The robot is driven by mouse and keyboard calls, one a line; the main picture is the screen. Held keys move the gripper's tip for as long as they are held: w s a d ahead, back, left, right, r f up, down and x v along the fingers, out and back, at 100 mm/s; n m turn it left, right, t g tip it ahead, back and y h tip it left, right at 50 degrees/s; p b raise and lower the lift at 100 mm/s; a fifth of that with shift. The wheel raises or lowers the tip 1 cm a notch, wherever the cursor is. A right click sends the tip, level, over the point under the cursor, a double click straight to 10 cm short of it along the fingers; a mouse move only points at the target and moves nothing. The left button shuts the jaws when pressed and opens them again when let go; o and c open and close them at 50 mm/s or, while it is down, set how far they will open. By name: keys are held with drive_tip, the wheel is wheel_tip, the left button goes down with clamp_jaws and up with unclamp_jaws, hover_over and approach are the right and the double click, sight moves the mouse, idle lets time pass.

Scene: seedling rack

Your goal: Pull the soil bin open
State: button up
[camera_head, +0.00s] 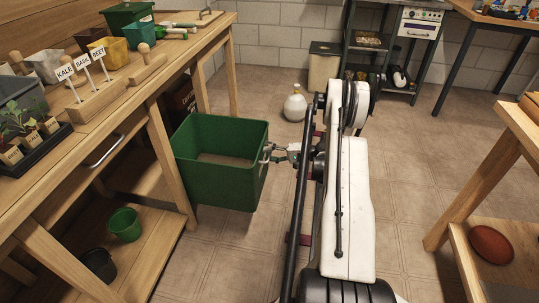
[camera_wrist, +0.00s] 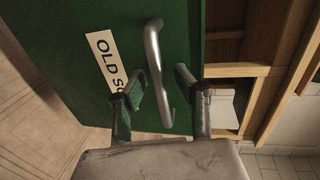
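The green soil bin (camera_head: 222,160) stands out from under the left bench, with some brown soil visible inside. Its front bears a white label (camera_wrist: 105,62) reading "OLD S", the rest hidden by a finger. The bin's silver bar handle (camera_wrist: 156,70) shows in the wrist view. My gripper (camera_head: 270,152) is at the bin's front, by the handle. In the wrist view my gripper (camera_wrist: 160,82) has its two fingers apart, one on each side of the handle, with gaps showing. I cannot tell whether a finger touches it.
The wooden bench (camera_head: 130,70) holds seedlings, labelled markers and pots. A green bucket (camera_head: 125,224) and a black bucket (camera_head: 98,264) sit on its lower shelf. A white round bottle (camera_head: 295,104) stands on the floor behind. Floor (camera_head: 225,250) in front of the bin is clear.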

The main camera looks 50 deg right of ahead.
drive_tip(key=v, duration=1.2)
idle(0.5)
